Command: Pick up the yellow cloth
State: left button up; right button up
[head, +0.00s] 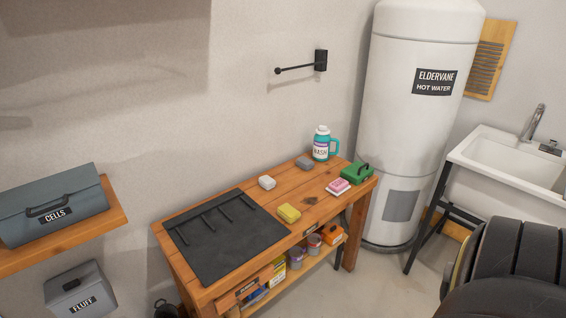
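The yellow cloth (289,213) looks like a small folded block. It lies on the wooden workbench (316,208), just right of a dark mat (225,240) and near the bench's front edge. Neither of my grippers shows in the head view, so I cannot see whether they are open or shut. A dark rounded part at the lower right looks like my own arm.
Around the cloth are a white block (267,182), a grey block (304,163), a pink item (339,187), a green box (357,173) and a wash jug (321,144). A water heater (410,130) stands behind. Floor (375,285) is clear in front.

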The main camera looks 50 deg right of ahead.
aim_at(285, 211)
jog(key=z, duration=0.6)
jog(key=i, duration=0.3)
jog(key=z, duration=1.05)
